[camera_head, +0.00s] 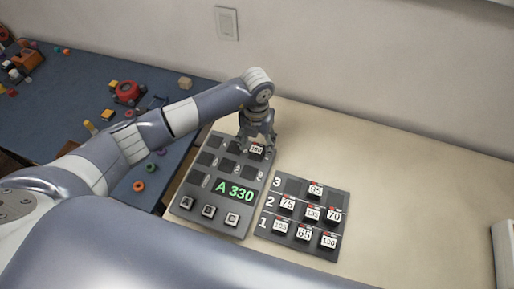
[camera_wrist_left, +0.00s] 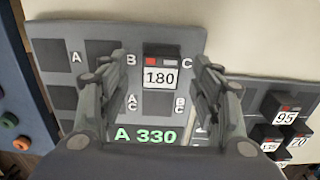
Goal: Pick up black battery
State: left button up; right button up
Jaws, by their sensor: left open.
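A black battery labelled 180 (camera_wrist_left: 161,70) sits in the top slot between the letters B and C on the grey board (camera_wrist_left: 188,35). The same battery (camera_head: 257,150) shows at the board's upper right in the head view. My left gripper (camera_head: 257,138) is above the board, over this battery. In the left wrist view my left gripper (camera_wrist_left: 152,92) is open, with one finger on each side of the battery and the battery seen between them. I cannot tell whether the fingers touch it. The board's display (camera_head: 234,191) reads A 330 in green. My right gripper is not in view.
A second dark rack (camera_head: 325,252) to the right holds several black batteries, among them 95 (camera_head: 315,189), 70 (camera_head: 334,215) and 75 (camera_head: 287,203). A blue table (camera_head: 60,110) with scattered toys lies at the left. The beige table (camera_head: 400,190) is clear at the right.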

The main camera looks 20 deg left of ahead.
pick_arm(q)
jog(key=f, duration=0.2)
jog(key=shift+s+f, duration=0.2)
jog(key=shift+f, duration=0.1)
jog(key=shift+w, duration=0.1)
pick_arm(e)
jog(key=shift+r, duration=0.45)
pick_arm(q)
jog(key=c, duration=1.2)
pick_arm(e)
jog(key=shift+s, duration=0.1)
pick_arm(q)
jog(key=shift+r, duration=0.1)
